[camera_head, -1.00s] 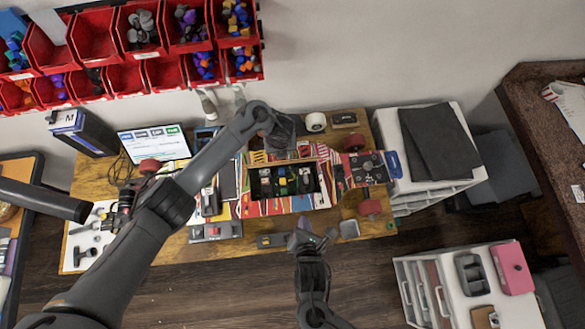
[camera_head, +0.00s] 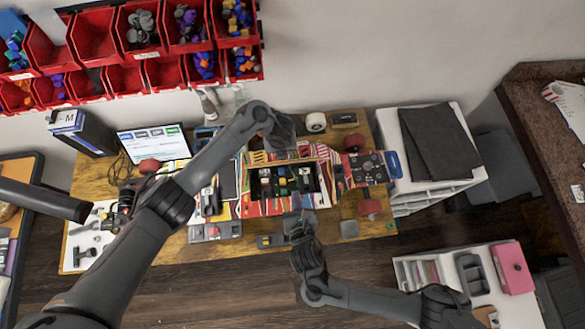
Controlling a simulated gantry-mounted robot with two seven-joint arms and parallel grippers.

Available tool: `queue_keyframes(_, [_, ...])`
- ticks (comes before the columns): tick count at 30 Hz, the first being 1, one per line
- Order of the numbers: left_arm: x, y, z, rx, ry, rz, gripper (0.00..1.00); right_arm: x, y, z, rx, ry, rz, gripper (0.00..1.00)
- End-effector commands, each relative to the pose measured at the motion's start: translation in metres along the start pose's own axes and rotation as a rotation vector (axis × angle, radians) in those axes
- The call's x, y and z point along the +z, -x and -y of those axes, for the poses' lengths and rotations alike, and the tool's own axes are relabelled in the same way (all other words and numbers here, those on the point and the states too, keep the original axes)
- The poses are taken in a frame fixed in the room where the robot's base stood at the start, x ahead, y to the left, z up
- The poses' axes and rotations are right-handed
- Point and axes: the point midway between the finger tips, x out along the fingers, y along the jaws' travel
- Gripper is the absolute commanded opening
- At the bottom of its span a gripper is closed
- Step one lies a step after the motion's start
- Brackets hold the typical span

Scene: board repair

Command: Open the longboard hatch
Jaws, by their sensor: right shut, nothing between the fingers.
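The longboard (camera_head: 333,200) lies across the workbench, with a colourful striped deck and red wheels. Its middle compartment (camera_head: 286,182) shows open from above, with small dark, green and yellow parts inside. A separate hatch lid cannot be made out clearly. My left arm reaches over the board's left part. My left gripper (camera_head: 284,130) is behind the compartment, small and dark, and its fingers cannot be made out. My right gripper (camera_head: 298,217) is shut and empty at the compartment's front edge; I cannot tell whether it touches the board.
A laptop (camera_head: 155,144) and a binder (camera_head: 82,130) stand at the bench's back left. Red bins (camera_head: 125,78) hang on the wall above. A white drawer unit with dark cloth (camera_head: 440,138) stands right of the bench. Small tools lie along the front edge.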

Motion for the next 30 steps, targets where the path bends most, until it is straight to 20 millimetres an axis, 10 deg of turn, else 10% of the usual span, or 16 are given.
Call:
queue_keyframes(12, [0.000,-0.001,-0.001,0.002,0.001,0.000,0.00,0.009,-0.072,0.000,-0.001,-0.003,0.001,0.00])
queue_keyframes(30, [0.000,-0.001,-0.001,0.002,0.001,0.000,0.00,0.028,-0.090,0.000,-0.001,-0.003,-0.002,0.00])
